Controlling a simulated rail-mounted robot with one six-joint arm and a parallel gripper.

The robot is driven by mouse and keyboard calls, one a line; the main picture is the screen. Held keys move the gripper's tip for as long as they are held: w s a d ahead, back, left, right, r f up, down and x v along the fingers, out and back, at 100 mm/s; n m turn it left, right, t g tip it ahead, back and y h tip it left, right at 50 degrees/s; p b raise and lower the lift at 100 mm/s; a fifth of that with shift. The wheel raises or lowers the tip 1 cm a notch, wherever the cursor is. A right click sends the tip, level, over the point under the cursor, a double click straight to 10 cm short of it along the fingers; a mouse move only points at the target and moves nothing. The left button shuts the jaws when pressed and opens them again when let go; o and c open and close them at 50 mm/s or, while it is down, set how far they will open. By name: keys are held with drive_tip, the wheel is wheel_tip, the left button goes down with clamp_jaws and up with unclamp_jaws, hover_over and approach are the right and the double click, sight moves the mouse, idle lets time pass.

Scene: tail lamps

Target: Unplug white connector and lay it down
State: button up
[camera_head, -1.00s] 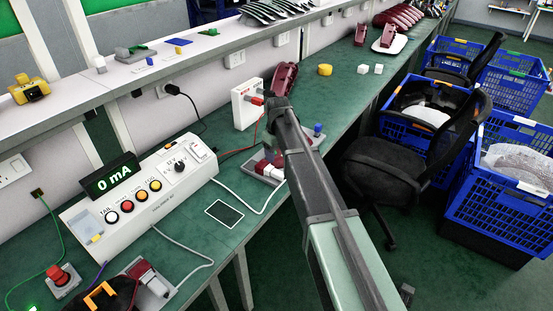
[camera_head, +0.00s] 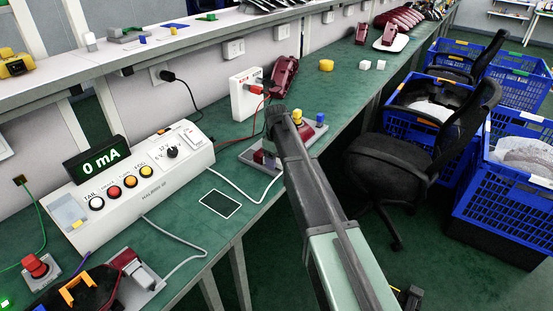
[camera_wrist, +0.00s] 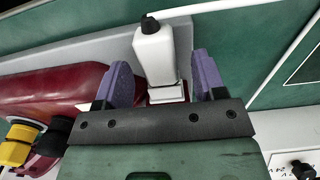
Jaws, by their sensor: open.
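In the wrist view, the white connector (camera_wrist: 154,52), a white block with a black tip, stands between the two purple fingers of my gripper (camera_wrist: 159,66). The fingers are open, one on each side, with visible gaps. A dark red tail lamp (camera_wrist: 55,90) lies to the left on a light grey fixture (camera_wrist: 110,48). In the head view, my arm covers most of the gripper and that fixture (camera_head: 238,157). The white connector cannot be made out there.
A white test panel (camera_head: 135,190) with a "0 mA" display (camera_head: 97,161) stands to the left. A white cable (camera_head: 262,198) runs along the green bench. A chair (camera_head: 400,155) stands right.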

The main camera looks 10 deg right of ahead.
drive_tip(key=shift+r, duration=0.1)
drive_tip(key=c, duration=1.1)
drive_tip(key=shift+s+d, duration=1.05)
drive_tip(key=shift+s, duration=0.1)
drive_tip(key=shift+s+d, duration=0.55)
drive_tip(key=shift+s, duration=0.05)
